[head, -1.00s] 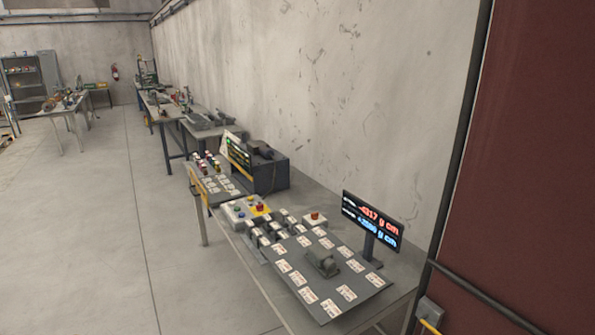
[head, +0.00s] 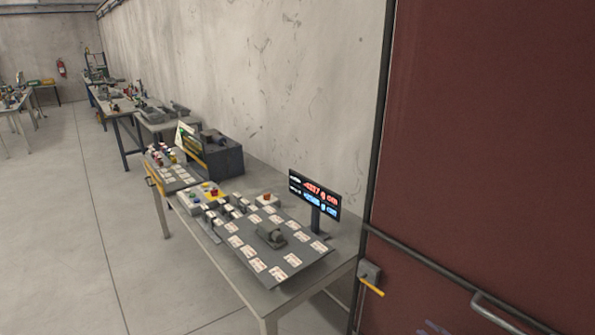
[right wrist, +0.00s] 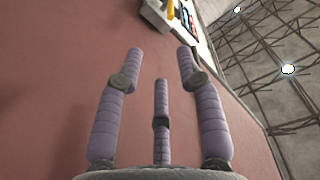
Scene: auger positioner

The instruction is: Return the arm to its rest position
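My right gripper (right wrist: 159,60) shows in the right wrist view with its purple jointed fingers spread apart and nothing between them. Behind the fingers is a plain dark red surface. In the head view only a small purplish bit of this gripper (head: 436,327) shows at the bottom edge, in front of the red door or panel (head: 480,150). It is right of the workbench and apart from it. The rest of the right arm is out of the head view. My left gripper is in neither view.
The workbench (head: 262,299) carries a dark sloped board (head: 297,252) with white labels and a display (head: 314,195) with red and blue figures. A grey box with a yellow handle (head: 371,287) and a rail are near the red panel. The floor (head: 55,230) at left is clear.

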